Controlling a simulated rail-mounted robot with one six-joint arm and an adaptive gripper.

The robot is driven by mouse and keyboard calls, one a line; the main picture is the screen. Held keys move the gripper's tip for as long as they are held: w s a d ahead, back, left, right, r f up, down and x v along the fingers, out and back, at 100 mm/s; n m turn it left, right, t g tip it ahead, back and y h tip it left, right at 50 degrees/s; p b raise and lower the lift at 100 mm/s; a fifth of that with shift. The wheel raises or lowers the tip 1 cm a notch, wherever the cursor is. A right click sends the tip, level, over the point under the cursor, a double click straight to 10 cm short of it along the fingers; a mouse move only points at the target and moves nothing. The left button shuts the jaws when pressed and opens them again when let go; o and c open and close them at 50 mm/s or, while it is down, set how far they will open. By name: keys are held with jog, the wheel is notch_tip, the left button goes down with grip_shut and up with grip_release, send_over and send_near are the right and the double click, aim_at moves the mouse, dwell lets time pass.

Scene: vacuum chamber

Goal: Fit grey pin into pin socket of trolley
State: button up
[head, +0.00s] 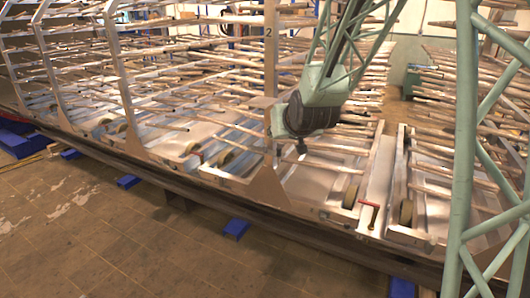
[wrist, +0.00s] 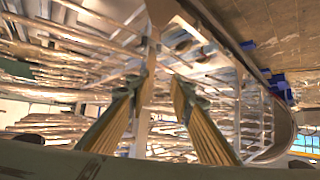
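The trolley (head: 225,186) is a long pale metal frame with shallow trays and upright posts, seen in the head view. My gripper (wrist: 165,80) shows in the wrist view with its two fingers apart and nothing clearly held between them. A pale post of the frame shows behind the gap between the fingers. In the head view my dark wrist hangs over the trolley, right of the post marked 2, and the fingers are too small to make out. I cannot pick out the grey pin or the pin socket among the many grey bars.
A red T-shaped handle (head: 370,206) stands at the trolley's front edge. Many horizontal rods (head: 205,70) fill the racks around my arm. Blue blocks (head: 236,229) lie along the floor by the base beam. The brown tiled floor (head: 120,235) in front is clear.

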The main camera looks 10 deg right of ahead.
jog(key=w+f+t, duration=0.3)
jog(key=w+f, duration=0.7)
jog(key=w, duration=0.3)
jog(key=t, duration=0.3)
send_near(265, 147)
jog(key=shift+h, duration=0.3)
jog(key=shift+s+a+f+b, duration=0.1)
jog(key=shift+s+b, duration=0.1)
jog(key=shift+s, duration=0.85)
jog(key=shift+s+a+f+b, duration=0.1)
jog(key=shift+s+b, duration=0.1)
jog(key=shift+s, duration=0.8)
jog(key=shift+w+d+b, duration=0.15)
jog(key=shift+w+b, duration=0.15)
jog(key=shift+w, duration=4)
jog(key=shift+w+d+r+b, duration=0.1)
jog(key=shift+w+b, duration=0.1)
jog(key=shift+w, duration=1.05)
jog(key=shift+w+d+r+b, duration=0.1)
jog(key=shift+w+b, duration=0.05)
jog(key=shift+w, duration=1.15)
